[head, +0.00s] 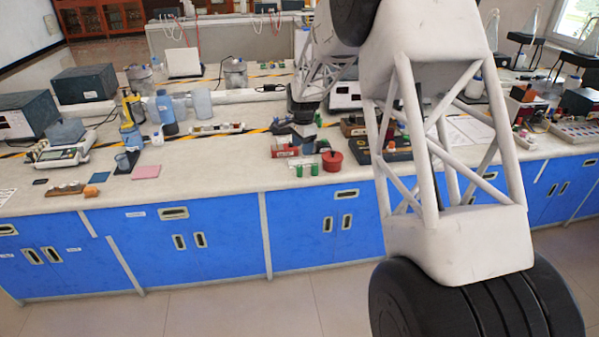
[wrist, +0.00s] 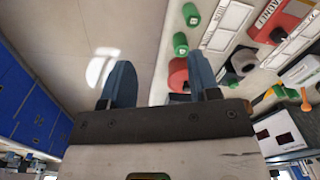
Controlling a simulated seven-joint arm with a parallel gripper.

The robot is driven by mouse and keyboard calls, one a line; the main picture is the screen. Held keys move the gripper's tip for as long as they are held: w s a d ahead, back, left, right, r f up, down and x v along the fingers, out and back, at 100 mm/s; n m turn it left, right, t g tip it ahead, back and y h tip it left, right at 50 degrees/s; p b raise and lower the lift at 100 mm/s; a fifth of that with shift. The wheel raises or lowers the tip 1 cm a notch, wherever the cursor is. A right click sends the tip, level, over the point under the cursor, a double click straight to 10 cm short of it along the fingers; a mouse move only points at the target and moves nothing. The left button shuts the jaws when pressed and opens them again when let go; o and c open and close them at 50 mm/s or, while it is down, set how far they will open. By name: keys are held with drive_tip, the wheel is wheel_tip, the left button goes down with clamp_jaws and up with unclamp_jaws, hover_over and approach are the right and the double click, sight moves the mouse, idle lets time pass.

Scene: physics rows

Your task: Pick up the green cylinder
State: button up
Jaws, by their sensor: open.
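Two small green cylinders stand side by side near the bench's front edge in the head view, one on the left (head: 300,171) and one on the right (head: 314,169). Two green cylinders also show in the wrist view, an upper one (wrist: 190,14) and a lower one (wrist: 180,43). The green cylinders are outside the grasp, beyond the fingertips in the wrist view. In the head view my gripper (head: 304,130) is small and hangs over the bench behind the cylinders.
Red-and-white labelled blocks (head: 285,150) are close by. The white bench top (head: 220,168) is clear to the left.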

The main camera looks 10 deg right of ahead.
drive_tip(key=m, duration=0.2)
hover_over(299, 166)
wheel_tip(299, 166, down, 7)
drive_tip(key=shift+s+r, duration=0.1)
drive_tip(key=shift+f, duration=1.4)
drive_tip(key=shift+f, duration=2.6)
